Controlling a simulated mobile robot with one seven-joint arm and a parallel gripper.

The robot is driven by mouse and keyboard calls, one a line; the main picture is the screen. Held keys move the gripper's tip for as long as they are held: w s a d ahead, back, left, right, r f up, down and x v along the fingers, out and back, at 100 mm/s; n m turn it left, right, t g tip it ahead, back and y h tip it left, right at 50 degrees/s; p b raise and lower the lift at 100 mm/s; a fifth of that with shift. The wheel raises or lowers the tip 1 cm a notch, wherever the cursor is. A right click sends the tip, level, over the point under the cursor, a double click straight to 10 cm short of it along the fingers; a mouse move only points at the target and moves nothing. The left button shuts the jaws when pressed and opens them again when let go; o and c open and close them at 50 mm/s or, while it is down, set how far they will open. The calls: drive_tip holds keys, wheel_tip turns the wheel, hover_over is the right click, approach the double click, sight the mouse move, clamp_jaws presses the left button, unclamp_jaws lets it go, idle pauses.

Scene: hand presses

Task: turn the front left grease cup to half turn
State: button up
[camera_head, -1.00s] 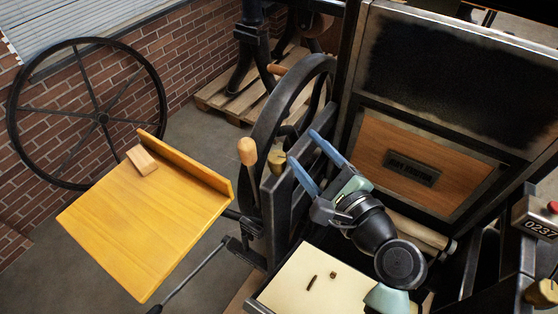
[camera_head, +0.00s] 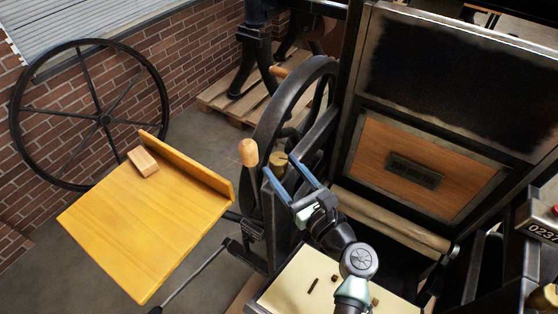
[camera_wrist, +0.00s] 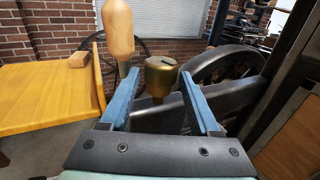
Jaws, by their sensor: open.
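The front left grease cup (camera_head: 279,159) is a brass, rounded cup on the dark frame of the press, just right of the wooden handle knob. In the wrist view the grease cup (camera_wrist: 160,77) stands upright, with a dark mark on its flat top. My gripper (camera_head: 280,164) is open, its two blue fingers pointing at the cup. In the wrist view my gripper (camera_wrist: 158,76) has one fingertip on each side of the cup, with gaps visible. I cannot tell how far the cup reaches in between them.
A wooden handle knob (camera_head: 248,152) stands close to the left finger. A yellow wooden board (camera_head: 145,225) holds a small wood block (camera_head: 143,161). A dark flywheel (camera_head: 265,135) rises behind the cup. Another brass cup (camera_head: 543,297) is at the far right.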

drive_tip(key=shift+x, duration=1.15)
clamp_jaws()
